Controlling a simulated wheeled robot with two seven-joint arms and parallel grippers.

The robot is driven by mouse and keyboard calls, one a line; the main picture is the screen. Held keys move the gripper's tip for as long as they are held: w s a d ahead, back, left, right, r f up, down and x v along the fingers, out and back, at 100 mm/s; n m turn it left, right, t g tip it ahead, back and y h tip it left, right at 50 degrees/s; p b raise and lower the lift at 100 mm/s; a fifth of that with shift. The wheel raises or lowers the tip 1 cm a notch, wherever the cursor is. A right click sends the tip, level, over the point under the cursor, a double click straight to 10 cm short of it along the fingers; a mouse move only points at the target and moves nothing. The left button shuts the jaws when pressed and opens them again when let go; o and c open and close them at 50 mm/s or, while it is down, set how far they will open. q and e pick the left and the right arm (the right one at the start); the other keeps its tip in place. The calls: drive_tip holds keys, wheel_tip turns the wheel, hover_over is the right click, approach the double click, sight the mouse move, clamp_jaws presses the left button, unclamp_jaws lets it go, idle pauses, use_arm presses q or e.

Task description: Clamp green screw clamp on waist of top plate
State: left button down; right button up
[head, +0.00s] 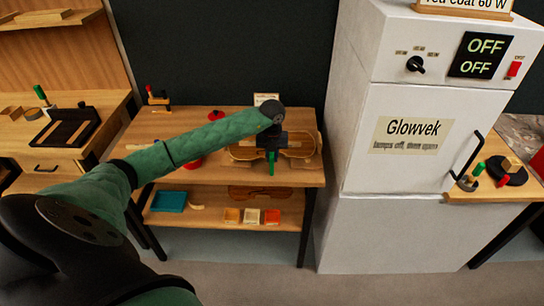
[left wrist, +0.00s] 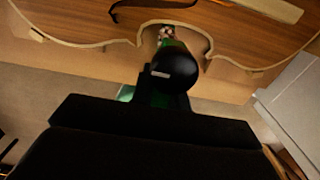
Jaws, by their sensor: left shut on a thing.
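The green screw clamp (head: 271,168) hangs upright under my left gripper (head: 271,148), which is shut on it. In the left wrist view the clamp's dark round knob (left wrist: 174,70) sits in front of its green body, just beyond the black gripper (left wrist: 150,125). The wooden top plate (head: 303,146) lies on the bench behind the gripper. In the left wrist view the plate (left wrist: 95,28) fills the top, and the clamp's far end is at the inward curve of its waist. The knob hides part of the clamp, so I cannot tell whether its jaws grip the plate. My right gripper is not in view.
The bench (head: 220,125) has a lower shelf with a violin-shaped piece (head: 258,192), a teal box (head: 169,201) and several small blocks. A red round item (head: 216,115) stands on the top. A tall white cabinet (head: 405,200) stands close at the right.

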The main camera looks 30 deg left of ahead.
use_arm(q)
drive_tip(key=shift+w, duration=0.15)
idle(0.4)
drive_tip(key=shift+w+a+b, duration=0.45)
drive_tip(key=shift+w, duration=0.3)
drive_tip(key=shift+w+a+b, duration=0.45)
drive_tip(key=shift+w+a, duration=0.05)
drive_tip(key=shift+w, duration=0.2)
drive_tip(key=shift+w+a+b, duration=0.45)
drive_tip(key=shift+w, duration=0.3)
idle(0.4)
drive_tip(key=c, duration=1.3)
unclamp_jaws()
wheel_tip(320, 180, up, 8)
drive_tip(key=b, duration=0.2)
drive_tip(key=shift+f+b, duration=0.1)
drive_tip(key=shift+b, duration=0.2)
